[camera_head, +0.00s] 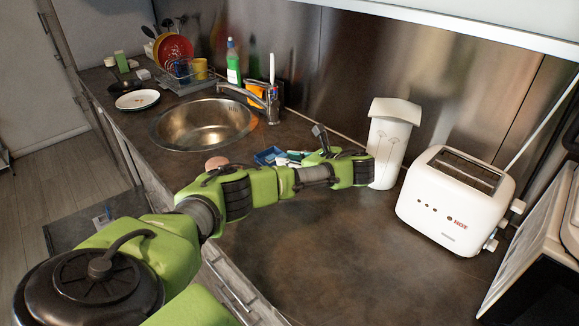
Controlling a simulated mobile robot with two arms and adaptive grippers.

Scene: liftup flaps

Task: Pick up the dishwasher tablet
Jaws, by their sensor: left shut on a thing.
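My green left arm reaches across the worktop, and a dark part of its left gripper (321,136) shows behind the wrist, left of a white canister. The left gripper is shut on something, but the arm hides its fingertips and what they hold. I cannot make out a dishwasher tablet for certain. A small blue open container (268,156) lies on the worktop just left of the gripper, with small white and green items (294,155) beside it, partly hidden by the arm. My right gripper is not in view.
The tall white canister (391,140) stands close to my left wrist. A white toaster (450,205) is right of it. The sink (203,124), a plate (137,100) and a dish rack (187,84) are at the back left. The front of the worktop (320,250) is clear.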

